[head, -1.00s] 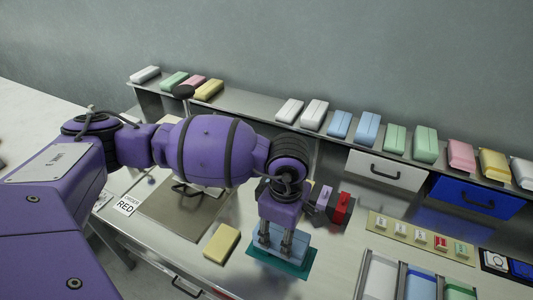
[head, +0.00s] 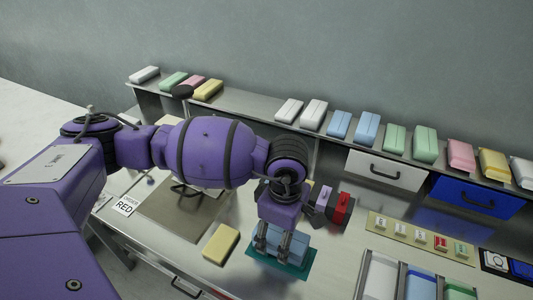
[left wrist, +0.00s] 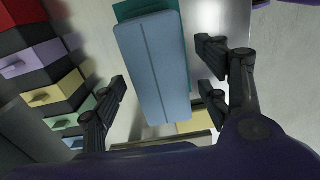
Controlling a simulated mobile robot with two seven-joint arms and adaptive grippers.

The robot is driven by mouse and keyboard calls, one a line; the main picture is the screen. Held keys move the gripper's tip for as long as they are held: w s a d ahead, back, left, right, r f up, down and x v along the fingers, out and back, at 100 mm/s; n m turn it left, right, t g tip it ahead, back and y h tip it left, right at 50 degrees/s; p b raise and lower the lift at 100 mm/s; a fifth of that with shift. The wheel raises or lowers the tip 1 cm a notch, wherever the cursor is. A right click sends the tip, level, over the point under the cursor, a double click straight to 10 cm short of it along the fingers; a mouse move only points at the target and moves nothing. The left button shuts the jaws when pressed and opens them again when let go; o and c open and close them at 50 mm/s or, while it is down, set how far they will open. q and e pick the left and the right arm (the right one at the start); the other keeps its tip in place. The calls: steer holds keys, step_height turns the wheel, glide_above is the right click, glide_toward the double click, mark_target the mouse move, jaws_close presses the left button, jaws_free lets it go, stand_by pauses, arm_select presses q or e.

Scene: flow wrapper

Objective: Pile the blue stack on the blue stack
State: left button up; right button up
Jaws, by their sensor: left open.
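A blue stack (head: 292,246) lies on a teal mat (head: 301,271) on the table. My left gripper (head: 271,246) points down over it, with its fingers beside the stack. In the left wrist view, the blue stack (left wrist: 153,70) has a seam along its top and lies between the open fingers (left wrist: 160,92). Gaps show on both sides, so the fingers appear apart from it. The teal mat (left wrist: 133,9) shows at its far end. Two more blue packs (head: 339,124) (head: 366,129) lie side by side on the back shelf. My right gripper is not in view.
A yellow pack (head: 221,244) lies left of the mat. A small unit with coloured drawers (head: 340,211) stands close behind the gripper. Compartmented bins (head: 380,277) are at the front right. White, green, pink and yellow packs line the shelf (head: 255,107).

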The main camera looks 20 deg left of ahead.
arm_select(q)
steer(key=shift+r, duration=0.15)
step_height(320, 180, up, 12)
stand_by(0.4)
stand_by(0.5)
